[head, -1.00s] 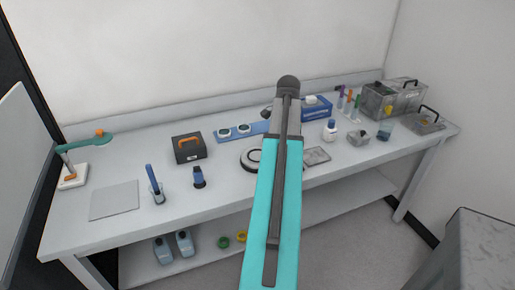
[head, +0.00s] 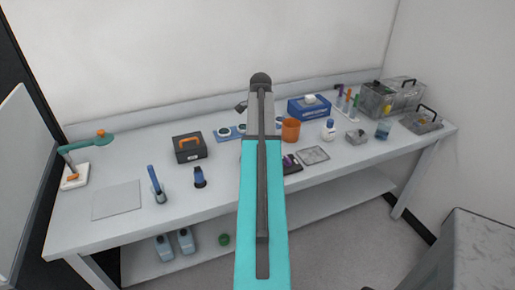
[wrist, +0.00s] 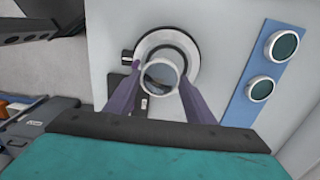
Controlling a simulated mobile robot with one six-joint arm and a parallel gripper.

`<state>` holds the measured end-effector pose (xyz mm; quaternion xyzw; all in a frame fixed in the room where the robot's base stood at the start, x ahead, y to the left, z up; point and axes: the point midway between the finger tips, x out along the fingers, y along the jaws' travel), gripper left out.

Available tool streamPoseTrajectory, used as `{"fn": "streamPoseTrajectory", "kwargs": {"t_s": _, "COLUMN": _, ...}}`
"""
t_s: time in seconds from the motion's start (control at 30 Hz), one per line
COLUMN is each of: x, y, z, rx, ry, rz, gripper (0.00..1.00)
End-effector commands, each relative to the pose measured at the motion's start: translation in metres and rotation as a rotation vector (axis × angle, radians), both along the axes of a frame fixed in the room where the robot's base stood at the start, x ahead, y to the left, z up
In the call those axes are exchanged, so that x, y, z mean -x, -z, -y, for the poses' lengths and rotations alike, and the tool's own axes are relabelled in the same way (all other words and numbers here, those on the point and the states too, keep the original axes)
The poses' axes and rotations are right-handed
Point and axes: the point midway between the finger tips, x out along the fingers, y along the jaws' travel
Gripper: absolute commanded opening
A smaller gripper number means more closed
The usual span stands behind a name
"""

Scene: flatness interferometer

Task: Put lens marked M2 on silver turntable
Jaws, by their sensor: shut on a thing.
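My gripper (wrist: 160,80) is shut on a round, clear lens with a pale rim (wrist: 161,67), held between two purple fingers in the wrist view. No M2 mark can be read on it. The silver turntable (wrist: 190,47), a ring with a dark inner band, lies beyond the lens and is partly covered by it. I cannot tell whether they touch. In the head view my arm hides the turntable and the held lens.
A blue rack (wrist: 244,103) with two dark round lenses is right of the turntable in the wrist view. In the head view, an orange cup (head: 291,130), a grey plate (head: 313,155) and a white bottle (head: 328,130) stand right of my arm. A black case (head: 189,148) is left.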

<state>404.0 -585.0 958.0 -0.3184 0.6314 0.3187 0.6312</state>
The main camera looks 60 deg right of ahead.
Motion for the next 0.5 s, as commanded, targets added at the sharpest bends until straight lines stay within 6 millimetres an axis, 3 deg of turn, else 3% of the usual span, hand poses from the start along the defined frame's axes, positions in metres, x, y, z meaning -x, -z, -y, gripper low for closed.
{"fn": "streamPoseTrajectory", "kwargs": {"t_s": 0.23, "x": -0.016, "y": 0.000, "z": 0.002, "rx": -0.001, "ry": -0.001, "rz": -0.001, "gripper": 0.25}}
{"fn": "streamPoseTrajectory", "kwargs": {"t_s": 0.5, "x": -0.013, "y": 0.027, "z": 0.000, "rx": -0.002, "ry": 0.000, "rz": -0.001, "gripper": 0.25}}
